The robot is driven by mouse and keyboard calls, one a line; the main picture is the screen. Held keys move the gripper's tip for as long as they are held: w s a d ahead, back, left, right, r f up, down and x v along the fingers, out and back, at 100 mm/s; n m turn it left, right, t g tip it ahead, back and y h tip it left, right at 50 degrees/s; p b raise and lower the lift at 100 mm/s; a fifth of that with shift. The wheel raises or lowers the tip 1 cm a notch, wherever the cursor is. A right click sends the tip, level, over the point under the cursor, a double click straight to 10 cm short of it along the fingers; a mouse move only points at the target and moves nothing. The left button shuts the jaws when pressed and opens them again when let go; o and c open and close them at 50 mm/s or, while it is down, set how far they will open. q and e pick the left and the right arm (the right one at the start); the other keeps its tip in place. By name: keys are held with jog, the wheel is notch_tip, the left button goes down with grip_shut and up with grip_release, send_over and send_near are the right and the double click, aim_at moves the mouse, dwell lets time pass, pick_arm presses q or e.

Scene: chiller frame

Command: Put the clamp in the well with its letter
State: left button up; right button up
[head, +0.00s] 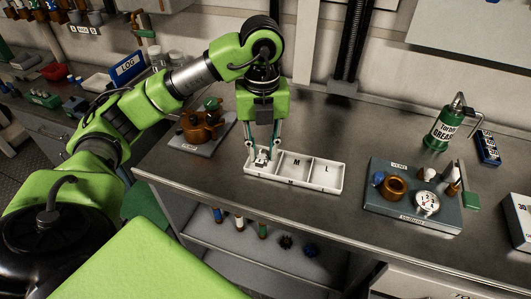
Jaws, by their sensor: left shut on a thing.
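A white tray (330,188) with three wells in a row sits near the front edge of the bench. The middle well is marked M and the right well L; any letter in the left well is hidden. My left gripper (262,156) points down at the left well, with its fingertips at or inside it. It is shut on a small pale metallic thing, which I take to be the clamp (261,154); fingers cover much of it. I cannot tell whether it touches the well floor. The M and L wells look empty. My right gripper is not in view.
A copper-brown pot-like part (197,126) sits on a grey plate left of the tray. A grey-blue board (392,213) with a brass ring and a gauge lies to the right. A green grease can (441,131) stands behind it. Bare bench lies between tray and board.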

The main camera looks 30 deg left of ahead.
pick_arm(q)
jog(key=w+a+f, duration=0.1)
jog(key=w+f, duration=0.1)
jog(key=w+a+f+p, duration=0.1)
jog(key=w+f, duration=0.1)
jog(key=w+a+f, duration=0.1)
jog(key=w+f, duration=0.1)
jog(key=shift+w+a+f, duration=0.1)
jog(key=shift+w+a, duration=0.2)
jog(key=shift+a, duration=0.1)
jog(key=shift+w+a+f+p, duration=0.25)
jog(key=shift+w+f+p, duration=0.15)
jog(key=shift+f, duration=0.15)
notch_tip(320, 180, down, 3)
jog(key=shift+w+p, duration=0.1)
jog(key=shift+p, duration=0.7)
jog(key=shift+a+f, duration=0.1)
jog(key=shift+f, duration=0.1)
jog(key=shift+f, duration=0.1)
jog(key=shift+f, duration=0.15)
jog(key=o, duration=0.6)
